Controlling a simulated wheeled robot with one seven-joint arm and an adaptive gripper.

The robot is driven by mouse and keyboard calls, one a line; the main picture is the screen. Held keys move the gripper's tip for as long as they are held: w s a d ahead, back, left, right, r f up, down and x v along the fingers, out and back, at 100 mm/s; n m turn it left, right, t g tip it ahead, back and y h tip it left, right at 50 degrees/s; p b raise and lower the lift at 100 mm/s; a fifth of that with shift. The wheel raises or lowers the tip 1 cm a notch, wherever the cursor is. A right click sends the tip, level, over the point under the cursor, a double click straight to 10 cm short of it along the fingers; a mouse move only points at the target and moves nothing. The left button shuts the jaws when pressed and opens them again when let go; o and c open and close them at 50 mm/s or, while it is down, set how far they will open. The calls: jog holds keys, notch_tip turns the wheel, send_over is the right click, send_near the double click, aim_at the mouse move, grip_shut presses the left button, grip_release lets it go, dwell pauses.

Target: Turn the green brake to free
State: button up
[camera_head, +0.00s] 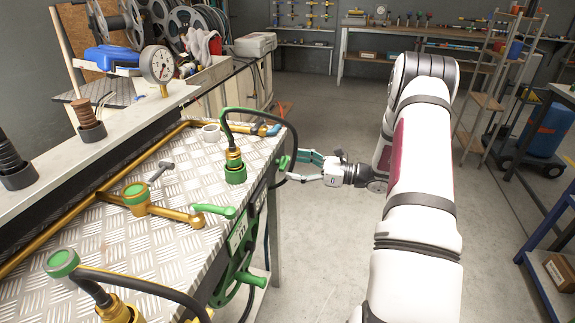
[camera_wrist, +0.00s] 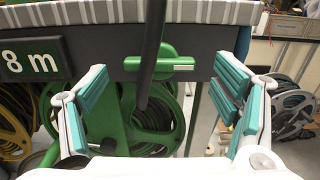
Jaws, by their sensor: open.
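The green brake (camera_wrist: 165,64) is a round hub with a flat lever on the dark front edge of the bench. In the wrist view its lever lies level, pointing right, with a white mark on it. A dark hose hangs in front and hides part of the hub. My gripper (camera_wrist: 160,92) is open, its teal-padded fingers spread to the left and right of the brake and apart from it. In the head view my gripper (camera_head: 305,164) reaches toward the bench's right edge, close to the small green brake (camera_head: 284,163).
A green hose reel (camera_wrist: 155,120) sits under the bench, below the brake. An "8 m" sign (camera_wrist: 32,58) is left of it. On the metal bench top (camera_head: 130,245) stand brass pipes, a green-collared fitting (camera_head: 235,173) and green valve handles.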

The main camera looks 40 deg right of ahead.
aim_at(282, 163)
jog(key=shift+x, duration=1.45)
jog(key=c, duration=1.2)
jog(key=shift+o, duration=0.2)
